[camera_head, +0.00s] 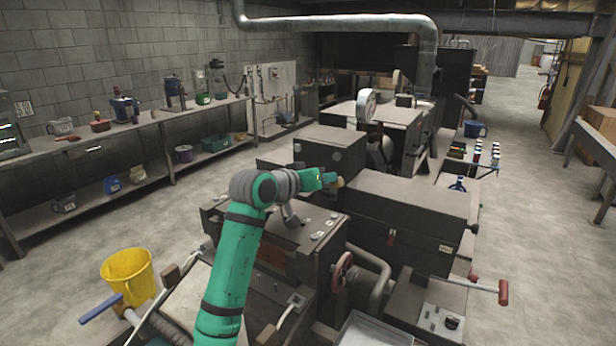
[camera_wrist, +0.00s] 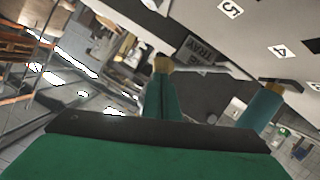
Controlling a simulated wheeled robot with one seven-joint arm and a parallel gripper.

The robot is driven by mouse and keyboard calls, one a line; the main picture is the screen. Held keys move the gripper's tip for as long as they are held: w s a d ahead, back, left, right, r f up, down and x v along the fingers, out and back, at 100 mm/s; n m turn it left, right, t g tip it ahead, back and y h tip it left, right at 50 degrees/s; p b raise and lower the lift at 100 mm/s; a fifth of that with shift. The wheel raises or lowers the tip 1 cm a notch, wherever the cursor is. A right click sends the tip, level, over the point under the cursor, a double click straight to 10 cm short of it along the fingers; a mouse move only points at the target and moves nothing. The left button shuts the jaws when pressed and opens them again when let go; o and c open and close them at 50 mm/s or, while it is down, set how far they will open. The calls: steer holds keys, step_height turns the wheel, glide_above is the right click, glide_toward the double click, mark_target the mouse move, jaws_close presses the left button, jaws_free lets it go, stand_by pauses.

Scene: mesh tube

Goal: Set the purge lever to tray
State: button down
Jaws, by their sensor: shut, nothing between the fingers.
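My gripper (camera_wrist: 163,64) is shut in the wrist view, with its narrow green fingers and tan tips together and nothing between them. A light panel fills the upper right of that view, with a TRAY label (camera_wrist: 201,49) just right of the fingertips. A teal cylinder (camera_wrist: 262,106) with a dark bent end stands right of the fingers, apart from them. It looks like the purge lever's handle, but I cannot be sure. In the head view my gripper (camera_head: 339,183) is above the dark machine (camera_head: 285,240); the lever's setting cannot be told there.
Number labels 5 (camera_wrist: 231,8) and 4 (camera_wrist: 280,50) mark the panel. A red handwheel (camera_head: 342,271) and a large dark box (camera_head: 415,210) are close to the arm. A yellow bucket (camera_head: 128,275) stands at left; open floor (camera_head: 545,225) lies at right.

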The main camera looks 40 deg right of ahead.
stand_by(0.4)
steer(key=w+r+v, duration=0.1)
steer(key=r+v, duration=0.1)
steer(key=v, duration=1.1)
steer(key=shift+w+d+r, duration=0.15)
steer(key=shift+w+r, duration=0.1)
steer(key=shift+w, duration=0.05)
steer(key=shift+d, duration=0.1)
